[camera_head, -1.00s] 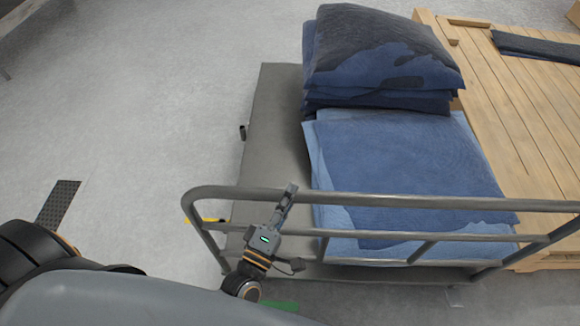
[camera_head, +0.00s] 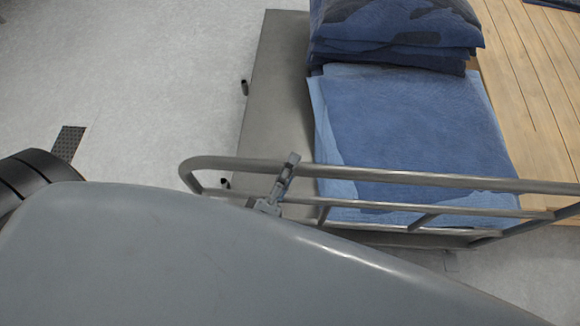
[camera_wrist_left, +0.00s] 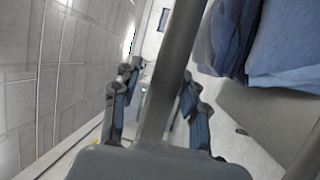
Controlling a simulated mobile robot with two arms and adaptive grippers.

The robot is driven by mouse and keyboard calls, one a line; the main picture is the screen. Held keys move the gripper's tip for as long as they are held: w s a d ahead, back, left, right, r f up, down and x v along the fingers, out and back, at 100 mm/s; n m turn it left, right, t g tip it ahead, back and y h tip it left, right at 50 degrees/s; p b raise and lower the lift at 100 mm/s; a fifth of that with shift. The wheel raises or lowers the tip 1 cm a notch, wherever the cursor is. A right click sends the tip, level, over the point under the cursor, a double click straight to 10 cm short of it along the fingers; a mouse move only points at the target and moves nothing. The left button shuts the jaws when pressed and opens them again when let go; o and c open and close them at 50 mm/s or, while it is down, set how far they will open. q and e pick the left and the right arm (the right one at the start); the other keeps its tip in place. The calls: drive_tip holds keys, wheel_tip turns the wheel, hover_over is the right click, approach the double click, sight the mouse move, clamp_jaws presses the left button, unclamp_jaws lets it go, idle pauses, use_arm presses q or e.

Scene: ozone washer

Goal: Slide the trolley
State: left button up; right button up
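The trolley has a flat grey deck (camera_head: 265,100) and a tubular metal handle frame (camera_head: 400,178) along its near side. Blue folded fabric sacks (camera_head: 410,130) lie flat on the deck, with a taller dark blue pile (camera_head: 395,35) behind them. My left gripper (camera_head: 288,172) is at the top rail, left of its middle. In the left wrist view the rail (camera_wrist_left: 178,60) runs between its two spread fingers (camera_wrist_left: 158,85), with a gap on the left side. I cannot tell whether the right finger touches the rail. My right gripper is not in view.
A slatted wooden platform (camera_head: 540,90) stands close along the trolley's right side. Pale floor (camera_head: 150,70) is open to the left, with a dark grate (camera_head: 68,143) in it. My own grey body part covers the lower picture.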

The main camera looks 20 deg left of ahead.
use_arm(q)
drive_tip(key=shift+f, duration=0.15)
drive_tip(key=shift+s, duration=0.1)
drive_tip(key=shift+s+f, duration=0.15)
drive_tip(key=shift+s, duration=0.15)
drive_tip(key=v, duration=1.1)
drive_tip(key=shift+s, duration=0.1)
